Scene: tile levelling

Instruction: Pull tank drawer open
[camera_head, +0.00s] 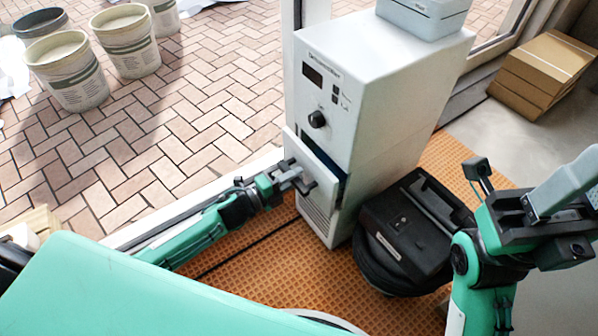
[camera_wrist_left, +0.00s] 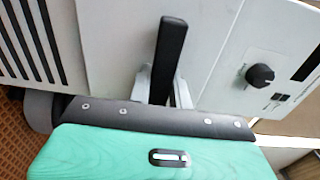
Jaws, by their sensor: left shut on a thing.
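The dehumidifier-like white machine (camera_head: 385,95) stands upright, and its tank drawer (camera_head: 308,165) is the light front panel below the knob. The drawer front stands out from the body, with a dark blue gap showing along its right side. My left gripper (camera_head: 296,178) is at the drawer front, shut on the black drawer handle (camera_wrist_left: 171,45). In the left wrist view, the grey fingers (camera_wrist_left: 161,85) sit on either side of the handle bar.
A black case-like device (camera_head: 410,225) stands on the orange mat (camera_head: 285,275) right of the machine. A grey box (camera_head: 425,15) rests on top of the machine. Cardboard boxes (camera_head: 545,70) lie at the back right. Several buckets (camera_head: 70,75) stand on the paving outside.

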